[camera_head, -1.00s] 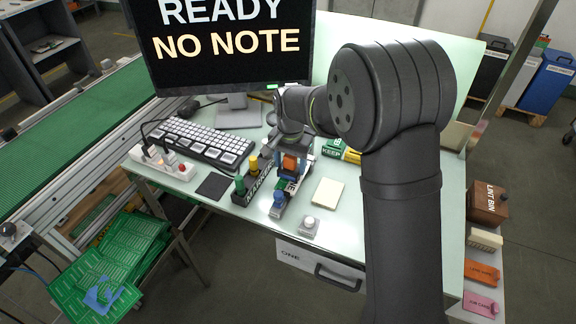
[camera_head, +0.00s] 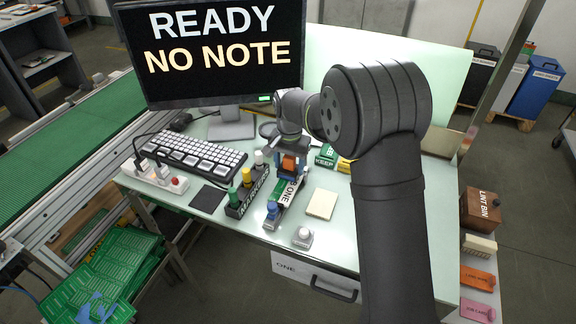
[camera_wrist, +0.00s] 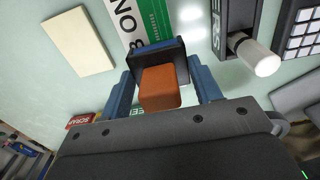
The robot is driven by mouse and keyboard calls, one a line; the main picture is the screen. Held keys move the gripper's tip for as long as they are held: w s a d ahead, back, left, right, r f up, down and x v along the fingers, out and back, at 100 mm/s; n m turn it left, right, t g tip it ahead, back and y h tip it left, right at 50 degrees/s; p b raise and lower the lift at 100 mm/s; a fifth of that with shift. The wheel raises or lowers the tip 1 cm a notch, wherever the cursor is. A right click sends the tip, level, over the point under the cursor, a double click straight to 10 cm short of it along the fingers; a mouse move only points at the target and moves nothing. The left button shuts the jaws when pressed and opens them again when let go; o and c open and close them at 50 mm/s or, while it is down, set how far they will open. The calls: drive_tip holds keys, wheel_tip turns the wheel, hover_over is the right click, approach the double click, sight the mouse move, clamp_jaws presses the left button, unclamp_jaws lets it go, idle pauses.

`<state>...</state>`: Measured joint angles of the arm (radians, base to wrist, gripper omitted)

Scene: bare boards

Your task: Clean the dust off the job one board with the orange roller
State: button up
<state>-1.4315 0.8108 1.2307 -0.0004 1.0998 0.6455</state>
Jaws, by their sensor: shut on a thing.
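My gripper (camera_head: 291,165) has blue fingers and is shut on the orange handle of the roller (camera_head: 289,163). In the wrist view the orange roller (camera_wrist: 160,88) sits between the fingers, with a dark, blue-edged head beyond it. The job one board (camera_head: 284,201) lies on the bench, a green strip with a white label reading ONE. It also shows in the wrist view (camera_wrist: 155,22), partly hidden by the roller head. The roller is over the board's far end; I cannot tell whether it touches. I cannot make out dust.
A dark rack (camera_head: 236,209) with several coloured markers stands just left of the board. A blue knob (camera_head: 272,210) is at the near end. A cream pad (camera_head: 321,204) and a grey button (camera_head: 303,235) lie right. Keyboard (camera_head: 195,152) and monitor (camera_head: 220,55) stand behind left.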

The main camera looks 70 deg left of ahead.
idle(0.3)
hover_over(279, 194)
drive_tip(key=shift+d, duration=0.1)
idle(1.7)
wheel_tip(279, 194, up, 7)
idle(0.8)
